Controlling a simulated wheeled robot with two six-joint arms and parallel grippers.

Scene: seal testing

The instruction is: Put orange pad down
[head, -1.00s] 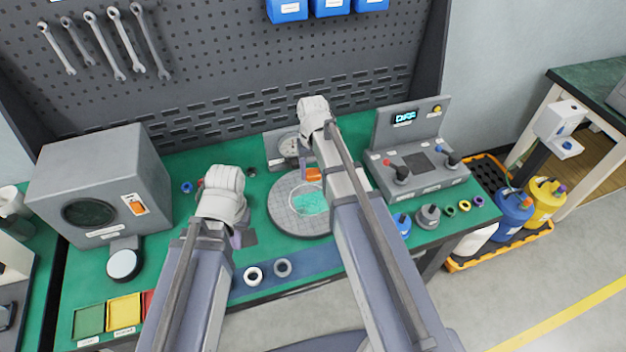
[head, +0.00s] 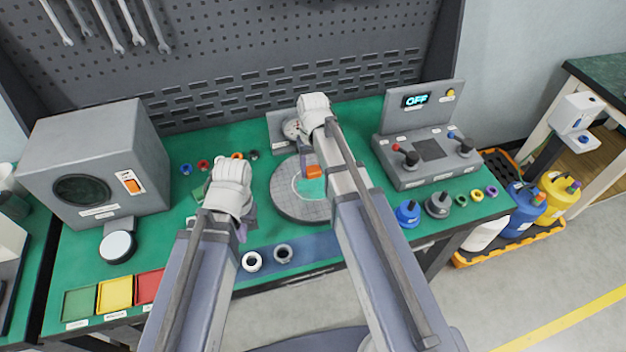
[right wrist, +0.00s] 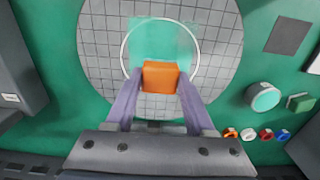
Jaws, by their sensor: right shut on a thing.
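The orange pad (right wrist: 160,77) is held between the two purple fingers of my right gripper (right wrist: 159,84) in the right wrist view. It is over a round grey gridded plate (right wrist: 215,60), at the edge of a translucent teal square (right wrist: 165,35) with a white ring around it. I cannot tell whether the pad touches the plate. In the head view the pad (head: 313,172) shows beside my right forearm, which hides part of the plate (head: 290,213). My left gripper (head: 243,228) is left of the plate, its fingers mostly hidden by its wrist.
A grey control console (head: 425,150) reading OFF stands right of the plate. A grey box (head: 100,165) stands at left, with green, yellow and red trays (head: 115,294) in front. Two rings (head: 252,262) lie on the blue strip in front of the plate.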

